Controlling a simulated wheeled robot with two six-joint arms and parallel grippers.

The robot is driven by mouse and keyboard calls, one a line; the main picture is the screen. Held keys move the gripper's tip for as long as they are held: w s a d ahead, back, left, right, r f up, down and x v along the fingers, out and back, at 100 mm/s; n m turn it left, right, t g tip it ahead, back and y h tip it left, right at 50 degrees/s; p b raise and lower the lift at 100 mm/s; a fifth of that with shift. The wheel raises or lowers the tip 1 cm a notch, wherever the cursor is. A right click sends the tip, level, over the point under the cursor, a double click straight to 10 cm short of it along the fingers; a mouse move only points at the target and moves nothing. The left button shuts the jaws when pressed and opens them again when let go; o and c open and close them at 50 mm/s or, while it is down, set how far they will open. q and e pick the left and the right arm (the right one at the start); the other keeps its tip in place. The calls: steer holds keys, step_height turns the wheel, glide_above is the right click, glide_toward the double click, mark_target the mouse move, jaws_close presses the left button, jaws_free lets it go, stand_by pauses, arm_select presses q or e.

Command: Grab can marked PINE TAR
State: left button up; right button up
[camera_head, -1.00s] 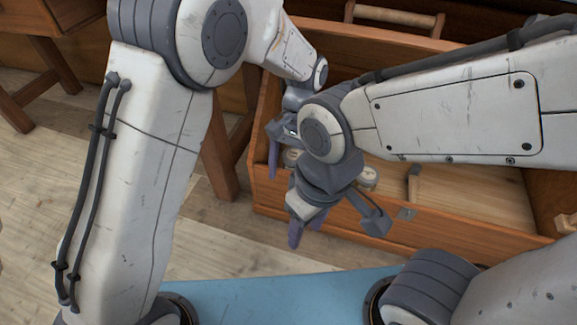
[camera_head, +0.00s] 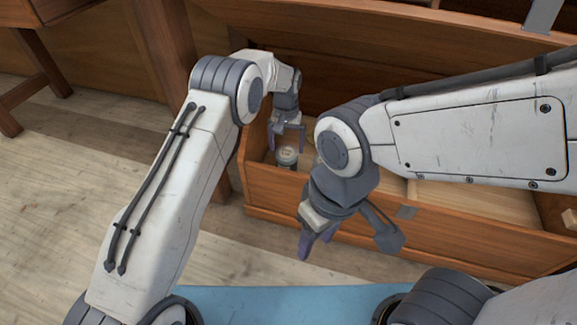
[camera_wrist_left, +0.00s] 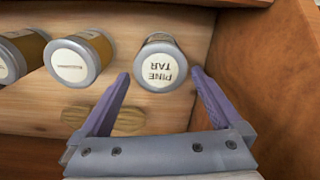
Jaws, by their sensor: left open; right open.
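The can marked PINE TAR (camera_wrist_left: 160,66) stands in the wooden box, its pale lid and printed label facing the left wrist camera. It also shows in the head view (camera_head: 287,158), just below my left gripper (camera_head: 288,144). My left gripper is open and empty. In the left wrist view its two purple fingers (camera_wrist_left: 160,78) point toward the can, one tip on each side of the lid; contact cannot be told. My right gripper (camera_head: 350,244) is open and empty, in front of the box's front wall.
Two other cans (camera_wrist_left: 79,60) (camera_wrist_left: 14,57) stand left of the PINE TAR can. A wooden piece (camera_wrist_left: 118,118) lies near them. The box's side wall (camera_wrist_left: 285,80) is close on the right. My right arm hides part of the box (camera_head: 460,231).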

mark_target(286, 162)
arm_select(q)
step_height(286, 162, down, 3)
steer(key=shift+r+b, duration=0.1)
steer(key=shift+b, duration=0.4)
step_height(286, 162, down, 5)
steer(key=b, duration=0.5)
arm_select(e)
step_height(286, 162, down, 7)
steer(key=shift+r, duration=0.15)
arm_select(q)
steer(key=c, duration=1.2)
jaws_close()
steer(key=shift+r, duration=0.15)
arm_select(e)
steer(key=shift+r, duration=0.1)
